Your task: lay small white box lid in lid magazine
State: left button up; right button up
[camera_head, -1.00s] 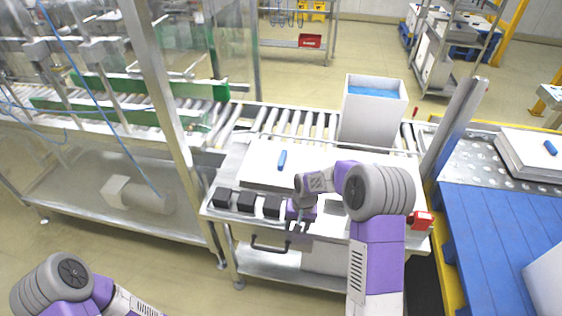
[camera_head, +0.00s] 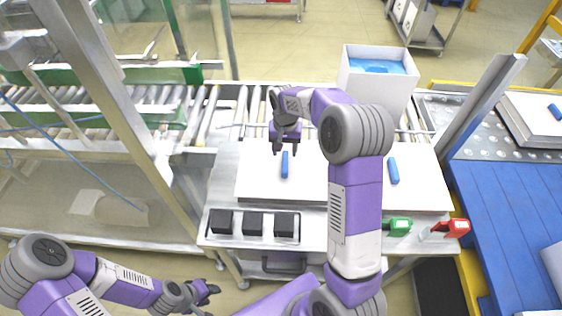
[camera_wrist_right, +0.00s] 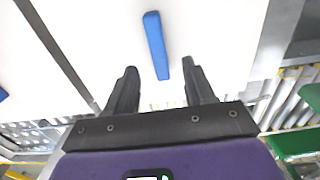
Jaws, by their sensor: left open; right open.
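A white flat lid (camera_head: 255,182) with a blue bar handle (camera_head: 285,165) lies on the table at centre. Another white lid (camera_head: 420,190) with a blue handle (camera_head: 393,170) lies to its right, partly hidden by my arm. I cannot tell which panel is the small lid or which spot is the lid magazine. My right gripper (camera_head: 287,152) is open and empty over the far end of the central blue handle. In the right wrist view, the blue handle (camera_wrist_right: 155,40) shows beyond and between the spread fingertips (camera_wrist_right: 160,72). My left gripper (camera_head: 208,292) is open and empty, low at the front left.
A white box (camera_head: 380,100) with blue inside stands at the back right of the table. Several black blocks (camera_head: 253,224) line the front edge. Green (camera_head: 398,226) and red (camera_head: 455,228) items sit at the front right. A roller conveyor (camera_head: 150,95) runs behind left.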

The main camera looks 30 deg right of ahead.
aim_at(285, 161)
jog(key=f, duration=0.3)
jog(key=f+b, duration=0.1)
jog(key=f, duration=0.1)
jog(key=shift+s, duration=0.25)
jog(key=shift+f, duration=0.5)
jog(key=shift+w, duration=0.1)
grip_shut()
